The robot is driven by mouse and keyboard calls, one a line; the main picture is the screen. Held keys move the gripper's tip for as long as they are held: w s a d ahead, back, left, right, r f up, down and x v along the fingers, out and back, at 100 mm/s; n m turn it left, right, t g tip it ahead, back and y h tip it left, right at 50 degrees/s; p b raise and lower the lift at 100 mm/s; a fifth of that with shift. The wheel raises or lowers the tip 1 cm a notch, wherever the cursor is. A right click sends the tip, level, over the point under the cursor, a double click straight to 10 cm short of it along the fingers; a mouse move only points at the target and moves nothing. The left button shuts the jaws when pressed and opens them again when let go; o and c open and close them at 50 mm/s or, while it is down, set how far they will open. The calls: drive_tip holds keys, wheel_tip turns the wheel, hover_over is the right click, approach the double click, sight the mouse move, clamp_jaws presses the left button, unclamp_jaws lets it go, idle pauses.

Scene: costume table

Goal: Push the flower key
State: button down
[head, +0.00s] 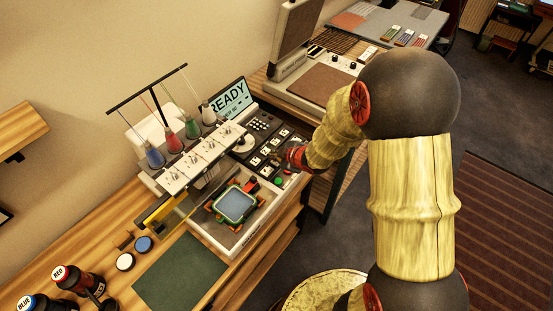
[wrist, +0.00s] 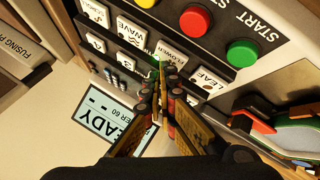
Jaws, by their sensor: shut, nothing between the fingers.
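The flower key (wrist: 172,52) is a white key labelled FLOWER, between the WAVE key (wrist: 132,33) and the LEAF key (wrist: 206,82) in the wrist view. My gripper (wrist: 163,72) is shut and empty, with its fingertips over the lower part of the flower key. The fingertips hide part of that key, and I cannot tell whether they touch it. A small green glow shows beside the tips. In the head view my gripper (head: 284,153) is at the key panel (head: 262,127) of the embroidery machine, where the flower key cannot be made out.
Green START (wrist: 243,53), red STOP (wrist: 195,21) and yellow buttons sit beside the keys. The screen (head: 229,98) reads READY. A hooped frame (head: 236,205) lies in front of the panel. Thread spools (head: 172,141) stand at the left.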

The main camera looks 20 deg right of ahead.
sight(276, 162)
drive_tip(key=shift+r+p, duration=0.4)
drive_tip(key=shift+r, duration=0.2)
drive_tip(key=shift+r, duration=0.1)
wheel_tip(276, 162, up, 6)
drive_tip(key=p, duration=0.5)
idle(0.3)
